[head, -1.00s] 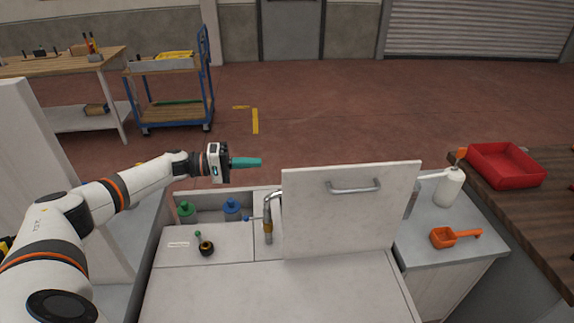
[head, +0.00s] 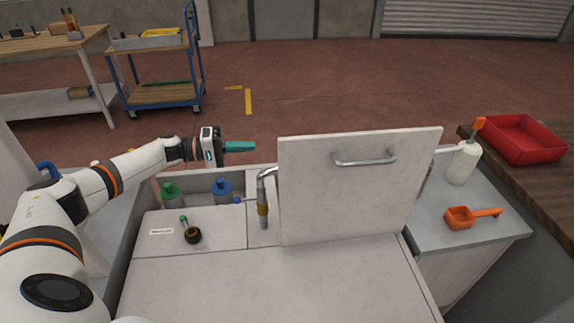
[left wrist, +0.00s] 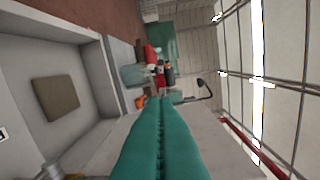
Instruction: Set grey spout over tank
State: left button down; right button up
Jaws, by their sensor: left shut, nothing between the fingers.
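The grey spout (head: 264,184) is a curved metal pipe with a brass-coloured collar, standing at the left edge of the raised white lid (head: 360,190). My left gripper (head: 240,147) has teal fingers, shut with nothing between them. It is in the air above and to the left of the spout, pointing right, apart from it. In the left wrist view the teal fingers (left wrist: 162,145) lie together. A piece of metal and brass (left wrist: 52,170) shows at that view's lower left edge. I cannot make out the tank for certain. My right gripper is not in view.
A green-capped bottle (head: 171,194) and a blue-capped bottle (head: 221,190) stand in a recess below my left gripper. A black knob with a green-tipped lever (head: 192,233) is on the white top. An orange scoop (head: 470,217), white bottle (head: 463,163) and red bin (head: 522,139) are at right.

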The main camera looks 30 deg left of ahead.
pick_arm(q)
jog(key=w+d+f+b, duration=0.1)
jog(key=w+d+b, duration=0.2)
jog(key=d, duration=0.8)
jog(key=shift+w+f+b, duration=0.25)
jog(key=shift+f+b, duration=0.05)
jog(key=shift+b, duration=0.35)
